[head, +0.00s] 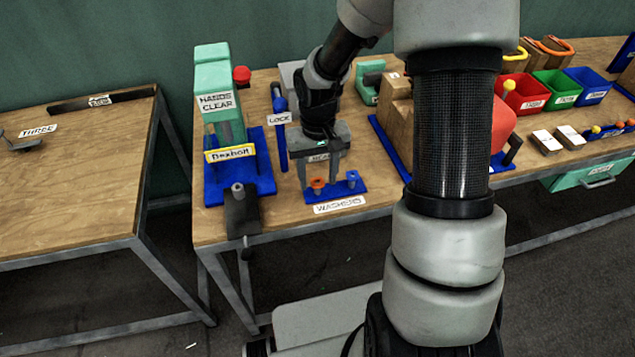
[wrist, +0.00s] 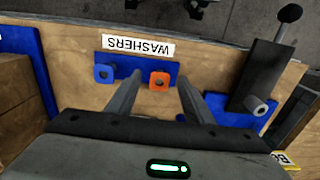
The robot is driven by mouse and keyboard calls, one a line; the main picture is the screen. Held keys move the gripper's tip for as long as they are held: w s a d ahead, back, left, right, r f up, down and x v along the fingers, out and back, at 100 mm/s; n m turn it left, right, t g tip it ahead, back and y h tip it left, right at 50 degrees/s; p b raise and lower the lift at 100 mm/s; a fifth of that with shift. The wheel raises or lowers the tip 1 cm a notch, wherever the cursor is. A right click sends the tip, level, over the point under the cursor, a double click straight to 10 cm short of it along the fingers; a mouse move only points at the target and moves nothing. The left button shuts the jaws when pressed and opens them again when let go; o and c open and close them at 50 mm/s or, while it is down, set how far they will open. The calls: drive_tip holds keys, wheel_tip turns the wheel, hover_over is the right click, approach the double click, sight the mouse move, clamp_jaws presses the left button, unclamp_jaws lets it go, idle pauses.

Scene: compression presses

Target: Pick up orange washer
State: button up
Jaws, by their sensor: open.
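The orange washer (wrist: 159,79) is a small square-looking piece with a hole, on the blue washer rack (wrist: 130,60). It also shows in the head view (head: 317,183), low between my fingers. A blue washer (wrist: 104,73) is beside it on the same rack, and shows to its right in the head view (head: 352,178). My gripper (wrist: 158,82) is open and points down at the rack, one finger on each side of the orange washer. The fingers appear apart from the washer. How far the tips are above the rack is hard to tell.
A white WASHERS label (head: 339,204) lies at the table's front edge. The teal and blue Bexholt press (head: 222,125) with a dark lever stands close on the left. The blue LOCK post (head: 279,105) stands behind. Cardboard boxes (head: 397,115) are on the right.

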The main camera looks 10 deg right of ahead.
drive_tip(key=c, duration=1.1)
